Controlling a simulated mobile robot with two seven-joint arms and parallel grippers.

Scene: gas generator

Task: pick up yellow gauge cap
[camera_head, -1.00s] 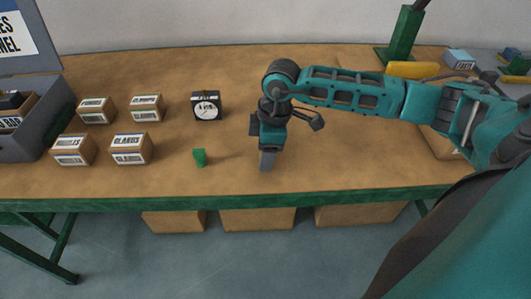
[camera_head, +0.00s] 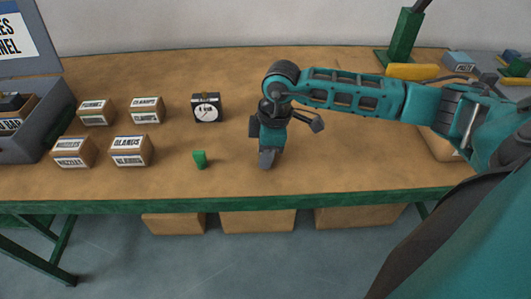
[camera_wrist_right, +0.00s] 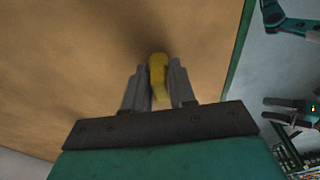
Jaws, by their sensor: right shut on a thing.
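In the right wrist view, the yellow gauge cap (camera_wrist_right: 158,70) sits between the two grey fingers of my right gripper (camera_wrist_right: 158,82), which is shut on it. In the head view, my right gripper (camera_head: 267,157) points down at the tabletop near the front edge. The cap is hidden there by the gripper. I cannot tell whether the cap touches the table.
A green cap-like piece (camera_head: 200,159) stands left of my right gripper. A black gauge (camera_head: 207,107) stands behind it. Several labelled boxes (camera_head: 131,150) and a grey bin (camera_head: 40,132) are at the left. A yellow bar (camera_head: 412,71) lies at the back right.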

